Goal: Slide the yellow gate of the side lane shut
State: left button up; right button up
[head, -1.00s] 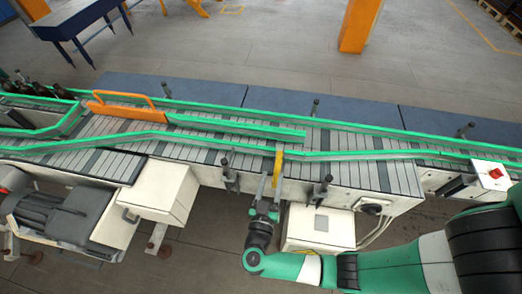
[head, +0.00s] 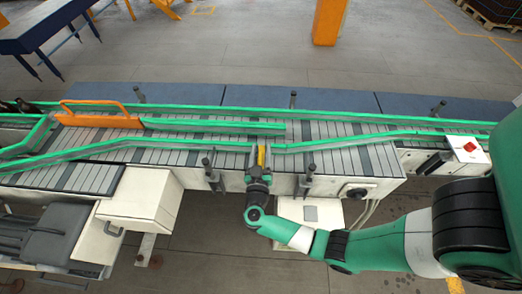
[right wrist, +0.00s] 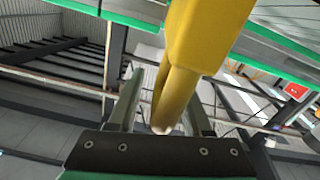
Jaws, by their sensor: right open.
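The yellow gate (head: 261,155) is a narrow bar at the front edge of the conveyor, at the gap in the near green rail. My right gripper (head: 259,158) reaches it from the front side, its fingers on either side of the gate. In the right wrist view the yellow gate (right wrist: 207,38) comes down large from the top, and its lower part lies between the open fingers of my gripper (right wrist: 160,108). I cannot tell whether a finger touches it. My left gripper is not in view.
An orange handled guide (head: 100,121) stands on the conveyor at the left. Green rails (head: 350,137) run along the slatted belt (head: 330,157). Posts (head: 306,181) stand at the front edge on both sides of my gripper. A switch box (head: 467,150) with a red knob is at the right.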

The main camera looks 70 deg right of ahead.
grip_shut()
dwell(1.4)
